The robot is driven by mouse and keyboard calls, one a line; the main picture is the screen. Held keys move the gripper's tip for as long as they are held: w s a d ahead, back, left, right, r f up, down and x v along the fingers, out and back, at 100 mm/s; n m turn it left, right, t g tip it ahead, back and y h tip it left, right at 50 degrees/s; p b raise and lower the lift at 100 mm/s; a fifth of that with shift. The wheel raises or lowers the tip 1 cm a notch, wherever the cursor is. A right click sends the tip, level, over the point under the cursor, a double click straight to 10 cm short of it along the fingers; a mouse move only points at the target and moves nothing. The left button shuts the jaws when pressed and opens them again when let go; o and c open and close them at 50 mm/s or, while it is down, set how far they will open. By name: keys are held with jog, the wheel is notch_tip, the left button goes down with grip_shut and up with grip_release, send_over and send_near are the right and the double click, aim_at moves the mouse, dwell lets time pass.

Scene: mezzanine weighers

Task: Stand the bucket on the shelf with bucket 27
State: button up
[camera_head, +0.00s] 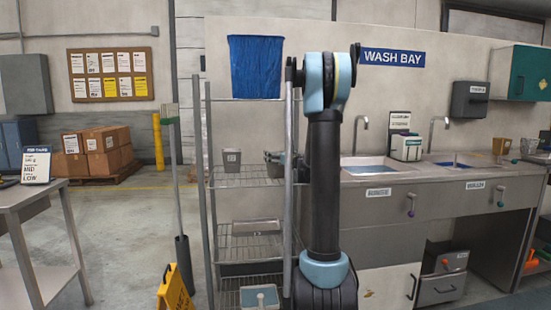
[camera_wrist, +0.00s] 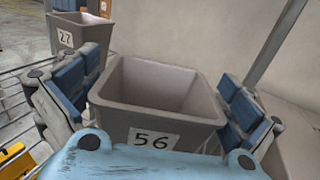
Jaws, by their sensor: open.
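A grey bucket labelled 56 (camera_wrist: 165,92) is between the two blue-padded fingers of my gripper (camera_wrist: 155,105) in the wrist view. The fingers are open, one on each side of it. Its base is hidden, and it looks upright. A grey bucket labelled 27 (camera_wrist: 82,32) stands to its left and behind. In the head view, bucket 27 (camera_head: 232,160) stands on a middle wire shelf (camera_head: 240,180) of the rack. Bucket 56 (camera_head: 272,156) is to its right at the same level, partly hidden by my gripper and the rack post.
A large blue bin (camera_head: 256,66) stands on the rack's top. A grey tray (camera_head: 256,227) is on the shelf below, and another container (camera_head: 260,297) lower still. The sink counter (camera_head: 400,176) is at right.

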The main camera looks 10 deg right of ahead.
jog(key=v, duration=0.8)
jog(key=s+a+f+n+g, duration=0.4)
jog(key=s+a+n, duration=0.3)
jog(key=s, duration=0.4)
jog(key=s+a+f+n+g, duration=0.4)
jog(key=s+a+n, duration=0.1)
jog(key=s+n, duration=0.55)
jog(key=s+d+f+n+g+h, duration=0.2)
jog(key=s+f+n, duration=0.2)
jog(key=s, duration=0.5)
jog(key=s+d+f+n+g+h, duration=0.2)
jog(key=s+f+n, duration=0.3)
jog(key=s, duration=0.4)
jog(key=s+d+f+n+g+h, duration=0.2)
jog(key=s+d+f+n+h, duration=0.1)
jog(key=s, duration=0.7)
notch_tip(320, 180, down, 3)
jog(key=shift+d+f+n, duration=0.15)
jog(key=shift+d+n, duration=0.4)
jog(key=shift+n, duration=0.5)
